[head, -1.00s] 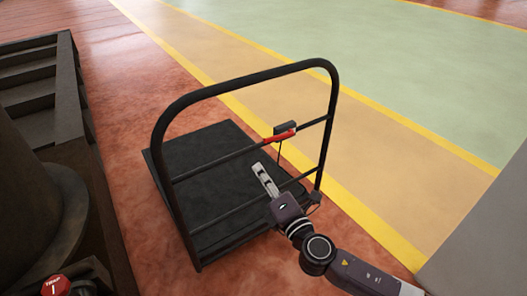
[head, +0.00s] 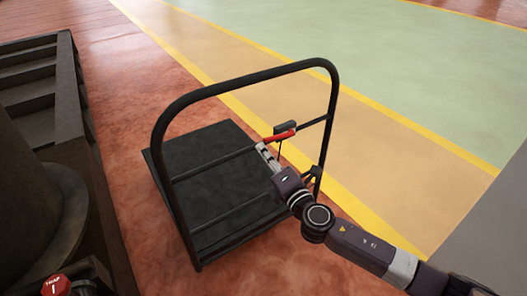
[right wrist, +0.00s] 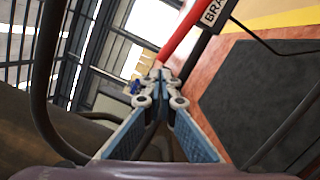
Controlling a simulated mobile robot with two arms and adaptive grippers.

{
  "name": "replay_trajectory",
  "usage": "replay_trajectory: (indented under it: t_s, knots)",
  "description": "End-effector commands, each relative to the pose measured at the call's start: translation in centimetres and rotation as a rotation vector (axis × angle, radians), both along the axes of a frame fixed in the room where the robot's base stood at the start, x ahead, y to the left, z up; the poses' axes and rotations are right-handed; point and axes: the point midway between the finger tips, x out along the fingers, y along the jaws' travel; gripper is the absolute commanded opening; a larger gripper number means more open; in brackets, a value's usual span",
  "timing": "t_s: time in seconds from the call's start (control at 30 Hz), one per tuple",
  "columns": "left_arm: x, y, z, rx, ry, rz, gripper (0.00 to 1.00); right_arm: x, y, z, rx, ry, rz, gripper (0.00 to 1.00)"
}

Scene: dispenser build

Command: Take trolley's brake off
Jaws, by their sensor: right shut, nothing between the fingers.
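The black trolley (head: 205,160) stands on the floor with its tubular handle frame toward me. A red brake lever (head: 284,135) sits on the frame's upper crossbar, beside a small dark label block (head: 285,127). In the right wrist view the red lever (right wrist: 183,34) runs just beyond the fingertips, near the label (right wrist: 214,14), which reads "BRA" before the edge cuts it off. My right gripper (head: 264,149) is shut and empty, its tips close to the lever's left end; I cannot tell if they touch. It also shows in the wrist view (right wrist: 162,78). My left gripper is out of view.
A dark stepped structure (head: 40,90) stands at the left, with a red-capped part (head: 56,286) at the lower left. A grey surface (head: 480,235) fills the right edge. The marked green and yellow floor (head: 430,80) beyond the trolley is clear.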

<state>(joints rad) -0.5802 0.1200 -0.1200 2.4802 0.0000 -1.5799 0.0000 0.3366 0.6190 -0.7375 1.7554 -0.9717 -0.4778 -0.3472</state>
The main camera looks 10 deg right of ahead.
Motion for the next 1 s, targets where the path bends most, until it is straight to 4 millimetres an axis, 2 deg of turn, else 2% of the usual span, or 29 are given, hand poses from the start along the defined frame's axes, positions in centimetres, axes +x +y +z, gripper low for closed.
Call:
replay_trajectory:
  t_s: [0.67, 1.0]
  knots:
    - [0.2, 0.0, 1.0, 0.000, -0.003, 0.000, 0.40, 0.1, -0.1, 1.2, 0.081, 0.029, 0.000, 0.00]
    - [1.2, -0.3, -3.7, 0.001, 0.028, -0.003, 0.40, 0.3, -0.3, 2.5, 0.157, 0.056, -0.001, 0.00]
